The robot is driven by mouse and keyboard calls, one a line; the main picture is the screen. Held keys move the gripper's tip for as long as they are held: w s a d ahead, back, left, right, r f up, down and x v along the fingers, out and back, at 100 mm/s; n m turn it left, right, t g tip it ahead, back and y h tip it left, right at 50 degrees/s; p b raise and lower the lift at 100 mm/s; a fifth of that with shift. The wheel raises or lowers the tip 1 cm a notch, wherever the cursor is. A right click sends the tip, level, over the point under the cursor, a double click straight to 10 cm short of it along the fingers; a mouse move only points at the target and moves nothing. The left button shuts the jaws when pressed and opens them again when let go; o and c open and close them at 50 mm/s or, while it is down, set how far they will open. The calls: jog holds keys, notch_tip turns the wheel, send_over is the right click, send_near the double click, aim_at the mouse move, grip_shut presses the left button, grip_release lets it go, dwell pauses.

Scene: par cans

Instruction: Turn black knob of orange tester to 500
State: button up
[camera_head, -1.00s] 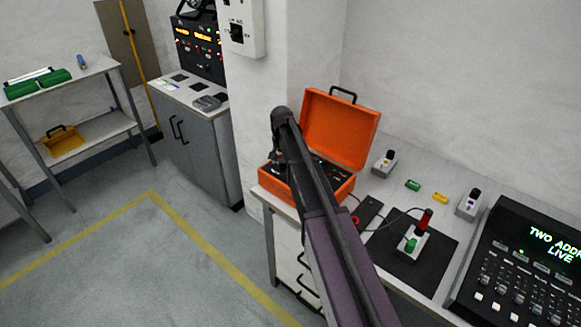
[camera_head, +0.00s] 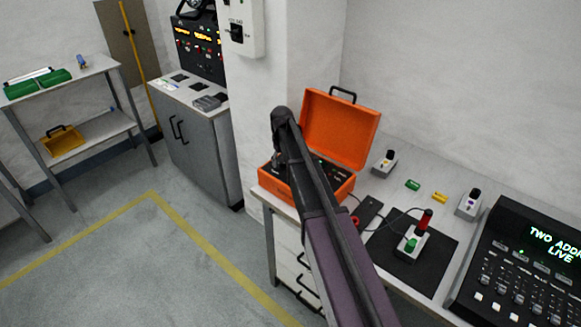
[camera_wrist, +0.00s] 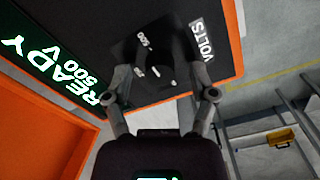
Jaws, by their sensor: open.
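The orange tester (camera_head: 341,128) is an open case with its lid up on the bench; it also shows in the wrist view (camera_wrist: 40,155). Its black knob (camera_wrist: 158,74) is on the dark panel, with a white pointer mark lying toward the "500" label. A "VOLTS" label is to its right. The tester's green display (camera_wrist: 55,75) reads "READY 500 V". My gripper (camera_wrist: 162,84) is open, its fingers on either side of the knob. I cannot tell whether they touch it. In the head view my arm hides much of the panel.
On the bench to the right are a small grey box with a black knob (camera_head: 384,163), a black mat (camera_head: 438,262) with a red-and-green device, and a lighting console (camera_head: 525,262). A grey cabinet (camera_head: 205,150) and shelf table (camera_head: 95,72) stand left. The floor between is clear.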

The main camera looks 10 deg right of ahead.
aim_at(283, 162)
jog(key=n, duration=1.1)
jog(key=shift+n, duration=0.4)
jog(key=n, duration=0.5)
jog(key=shift+n, duration=0.4)
jog(key=n, duration=0.5)
jog(key=shift+n, duration=0.3)
notch_tip(283, 162, up, 14)
jog(key=p, duration=1.4)
jog(key=s+f+m+b, duration=0.2)
jog(key=s+m, duration=0.4)
jog(key=s, duration=0.1)
jog(key=s+f+m+b, duration=0.2)
jog(key=s+m, duration=0.4)
jog(key=s, duration=0.1)
jog(key=shift+a+f+b, duration=0.15)
jog(key=shift+f+b, duration=0.25)
jog(key=shift+s, duration=0.15)
